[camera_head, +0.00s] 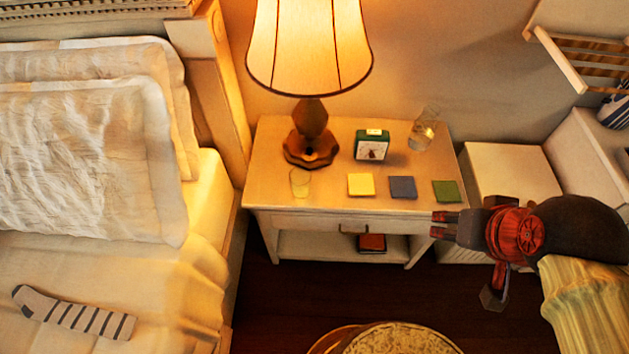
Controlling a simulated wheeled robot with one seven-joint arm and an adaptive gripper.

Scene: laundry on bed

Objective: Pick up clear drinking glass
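A clear drinking glass (300,183) stands upright on the nightstand top, near its front left corner, in front of the lamp. A second clear glass vessel (424,130) stands at the back right of the nightstand; its exact kind is hard to tell. My gripper (464,260) is at the right, in front of the nightstand's right side, with its fingers spread apart and nothing visible between them. It is well to the right of the drinking glass and apart from it.
The nightstand (270,150) also holds a lamp (311,120), a green clock (372,145) and yellow (361,184), blue (403,187) and green (446,191) squares. A bed (180,275) with a striped sock (75,315) is left. A round stool-like top (390,340) stands at the bottom.

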